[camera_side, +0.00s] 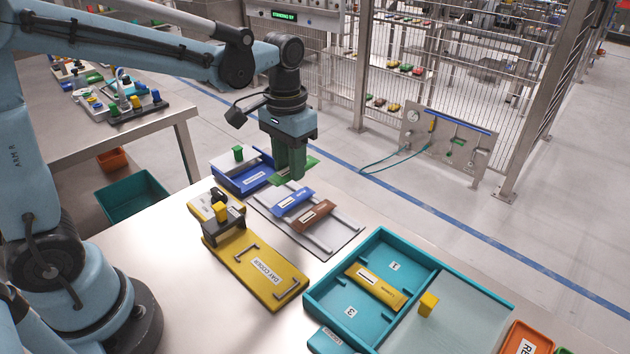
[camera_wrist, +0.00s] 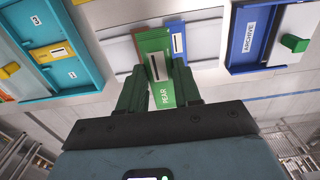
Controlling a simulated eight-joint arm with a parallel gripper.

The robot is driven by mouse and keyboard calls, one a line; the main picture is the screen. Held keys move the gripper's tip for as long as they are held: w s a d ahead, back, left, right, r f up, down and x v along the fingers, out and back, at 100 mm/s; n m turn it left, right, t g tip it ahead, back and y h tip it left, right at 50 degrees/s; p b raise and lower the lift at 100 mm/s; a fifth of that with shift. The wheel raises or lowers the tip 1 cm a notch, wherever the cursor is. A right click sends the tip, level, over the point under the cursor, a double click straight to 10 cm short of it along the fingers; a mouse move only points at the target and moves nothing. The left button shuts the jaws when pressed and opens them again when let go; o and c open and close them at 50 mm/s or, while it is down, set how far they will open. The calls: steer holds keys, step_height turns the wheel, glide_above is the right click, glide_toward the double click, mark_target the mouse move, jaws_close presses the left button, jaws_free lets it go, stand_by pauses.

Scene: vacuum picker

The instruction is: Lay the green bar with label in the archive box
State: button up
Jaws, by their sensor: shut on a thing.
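My gripper (camera_side: 291,170) is shut on the green bar (camera_side: 308,164) and holds it above the rail rack. In the wrist view the green bar (camera_wrist: 156,72) sits between the fingers, with a white label patch and the word PEAR facing the camera. The archive box (camera_side: 238,184) is blue and stands on the table, left of and behind the rack. In the wrist view the archive box (camera_wrist: 239,46) is at the right, with its ARCHIVE label readable. A green knob (camera_side: 238,153) stands on its panel. The bar is apart from the box.
The rack (camera_side: 335,250) carries a blue bar (camera_side: 302,198) and a brown bar (camera_side: 323,211). A yellow day coder (camera_side: 245,262) stands in front. A teal tray (camera_side: 320,290) with numbered compartments holds a yellow bar (camera_side: 362,285). Bare table lies at the front left.

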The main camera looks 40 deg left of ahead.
steer(key=a, duration=0.6)
glide_above(251, 180)
step_height(251, 180, down, 7)
steer(key=shift+d, duration=0.1)
steer(key=shift+f, duration=2.05)
steer(key=shift+f, duration=0.1)
steer(key=o, duration=0.7)
steer(key=shift+o, duration=0.2)
